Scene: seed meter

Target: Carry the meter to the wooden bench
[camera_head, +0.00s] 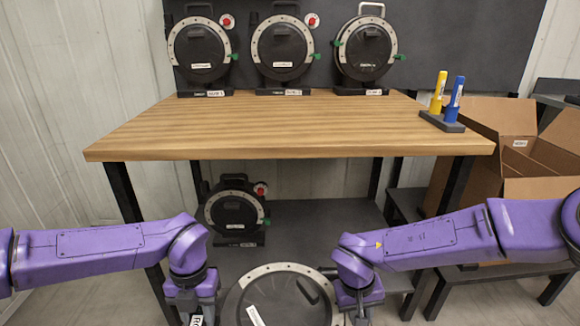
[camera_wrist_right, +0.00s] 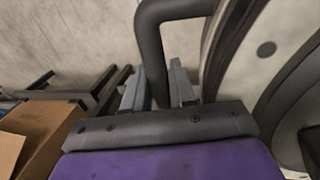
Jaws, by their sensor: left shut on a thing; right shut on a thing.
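A round black seed meter (camera_head: 278,300) with a pale metal rim is at the bottom centre of the head view, in front of the wooden bench (camera_head: 290,135) and lower than its top. The frame cuts off its lower part. My left gripper (camera_head: 203,312) is at its left side and my right gripper (camera_head: 358,312) at its right side. In the right wrist view, the right fingers (camera_wrist_right: 160,92) are shut on a dark bar-shaped handle of the meter (camera_wrist_right: 152,50). The left fingertips are mostly hidden at the frame's bottom edge.
Three similar meters (camera_head: 200,52) (camera_head: 283,50) (camera_head: 364,50) stand along the bench's back edge. Another meter (camera_head: 235,208) stands on the lower shelf (camera_head: 310,225). Yellow and blue markers (camera_head: 454,98) stand in a holder at the right corner. Cardboard boxes (camera_head: 480,155) are right. The bench's front and middle are clear.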

